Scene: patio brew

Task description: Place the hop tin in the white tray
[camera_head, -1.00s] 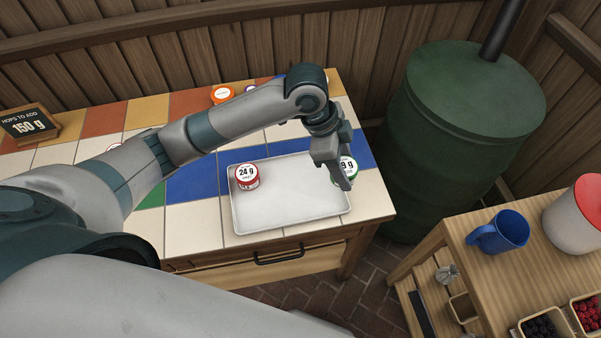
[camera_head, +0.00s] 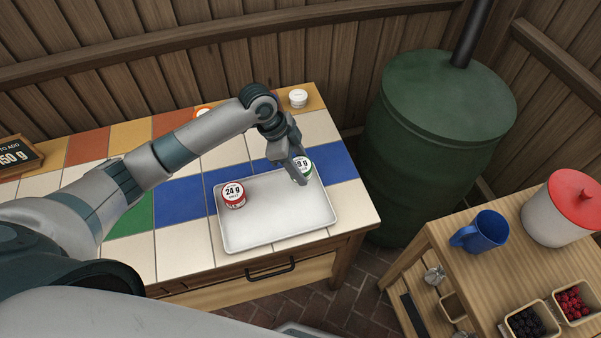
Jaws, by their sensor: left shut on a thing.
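A hop tin with a white lid and green band (camera_head: 305,168) shows at the far right corner of the white tray (camera_head: 272,240). Its number is partly hidden; "9 g" can be read. My left gripper (camera_head: 301,173) is shut on this tin and covers its left side. I cannot tell whether the tin touches the tray floor or hangs just above it. A red-banded tin marked "24 g" (camera_head: 234,194) stands upright in the tray's left part. My right gripper is not in view.
The tray stands on a tiled counter (camera_head: 180,240). A white-lidded jar (camera_head: 298,98) and an orange-lidded tin (camera_head: 201,112), partly hidden by my arm, are at the back. A sign (camera_head: 14,154) is at far left. A green barrel (camera_head: 440,140) stands right. The tray's middle is clear.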

